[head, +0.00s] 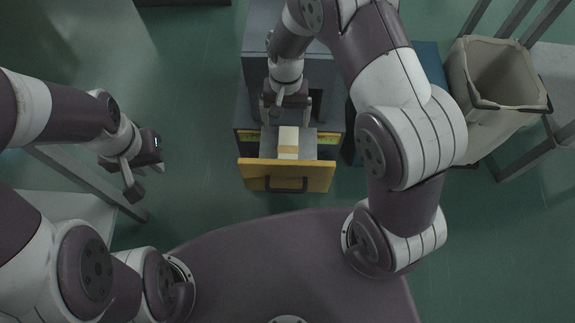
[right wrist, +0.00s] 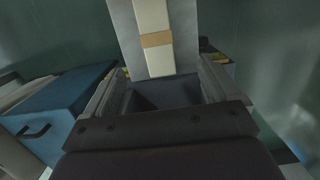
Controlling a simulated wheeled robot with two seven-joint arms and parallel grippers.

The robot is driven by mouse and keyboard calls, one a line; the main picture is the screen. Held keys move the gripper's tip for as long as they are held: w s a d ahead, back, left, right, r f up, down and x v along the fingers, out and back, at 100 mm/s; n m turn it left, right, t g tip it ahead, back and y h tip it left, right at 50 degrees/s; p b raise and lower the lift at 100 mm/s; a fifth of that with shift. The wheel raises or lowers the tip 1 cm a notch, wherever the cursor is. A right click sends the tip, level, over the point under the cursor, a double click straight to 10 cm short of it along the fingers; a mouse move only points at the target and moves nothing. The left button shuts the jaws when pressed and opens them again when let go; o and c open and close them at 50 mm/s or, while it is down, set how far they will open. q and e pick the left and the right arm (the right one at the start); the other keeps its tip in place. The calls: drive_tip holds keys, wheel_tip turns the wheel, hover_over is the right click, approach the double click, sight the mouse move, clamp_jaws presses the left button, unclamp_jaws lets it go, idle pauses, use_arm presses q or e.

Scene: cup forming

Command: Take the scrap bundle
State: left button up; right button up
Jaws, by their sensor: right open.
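The scrap bundle (head: 288,143) is a pale, narrow block with a tan band around it. It lies in the pulled-out drawer with the yellow front (head: 286,177). In the right wrist view the bundle (right wrist: 152,22) is at the top centre, ahead of the fingers. My right gripper (head: 286,111) is open and empty above the back of the drawer, at the bundle's far end. Its fingers also frame the right wrist view (right wrist: 158,88), apart from the bundle. My left gripper (head: 143,177) hangs at the left, away from the drawer, with its fingers apart and nothing between them.
The drawer belongs to a grey cabinet (head: 256,75) partly behind my right arm. A beige bin (head: 470,85) stands at the right. A blue box (right wrist: 58,105) is left of the drawer in the right wrist view. Open green floor (head: 195,120) lies left of the cabinet.

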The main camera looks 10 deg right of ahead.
sight(288, 149)
drive_tip(key=f+b, duration=0.2)
drive_tip(key=f, duration=0.2)
drive_tip(key=s+f+b, duration=0.1)
drive_tip(key=f+b, duration=0.2)
drive_tip(key=f, duration=0.1)
drive_tip(key=s+f+b, duration=0.1)
drive_tip(key=f+b, duration=0.2)
drive_tip(key=f, duration=0.2)
drive_tip(key=shift+s+f, duration=0.1)
drive_tip(key=c, duration=1.2)
